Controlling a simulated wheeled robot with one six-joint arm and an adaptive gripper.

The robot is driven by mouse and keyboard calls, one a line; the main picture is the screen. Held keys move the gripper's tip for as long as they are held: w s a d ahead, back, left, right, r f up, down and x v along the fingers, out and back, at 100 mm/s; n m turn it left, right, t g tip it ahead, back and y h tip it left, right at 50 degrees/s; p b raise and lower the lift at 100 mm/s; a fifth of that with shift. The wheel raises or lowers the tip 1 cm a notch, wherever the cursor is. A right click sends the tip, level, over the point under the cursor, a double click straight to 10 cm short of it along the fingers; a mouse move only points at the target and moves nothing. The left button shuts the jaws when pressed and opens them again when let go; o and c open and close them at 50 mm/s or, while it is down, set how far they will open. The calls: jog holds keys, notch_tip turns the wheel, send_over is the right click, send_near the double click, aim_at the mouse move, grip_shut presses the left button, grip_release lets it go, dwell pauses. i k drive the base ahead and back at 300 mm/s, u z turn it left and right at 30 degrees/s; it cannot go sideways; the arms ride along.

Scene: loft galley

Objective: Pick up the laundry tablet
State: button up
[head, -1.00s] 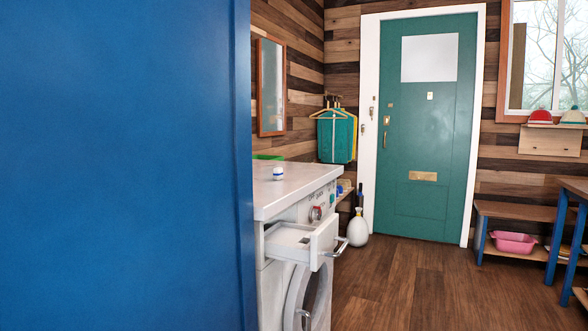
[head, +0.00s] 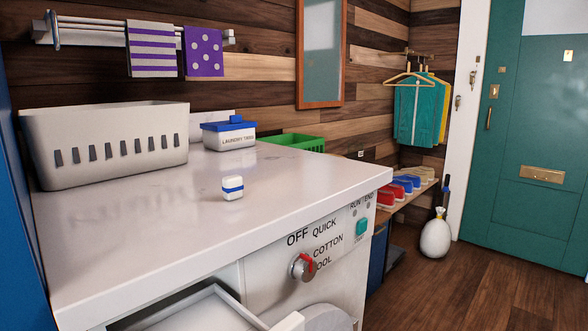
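The laundry tablet (head: 232,188) is a small white block with a blue band around its middle. It sits upright on the white worktop (head: 290,205) above the washing machine, a little in from the front edge, with clear surface around it. A white tub with a blue lid (head: 229,135), lettered for laundry tablets, stands behind it near the wall. My gripper is not in view.
A grey slotted basket (head: 105,145) stands on the worktop at the left, and a green basket (head: 290,143) at the back. Below, the machine's drawer (head: 195,312) is pulled out, beside a red-marked dial (head: 303,266). Open floor (head: 480,290) lies at the right.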

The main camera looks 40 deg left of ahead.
aim_at(233, 186)
jog(key=i, duration=2.45)
jog(key=u, duration=4.55)
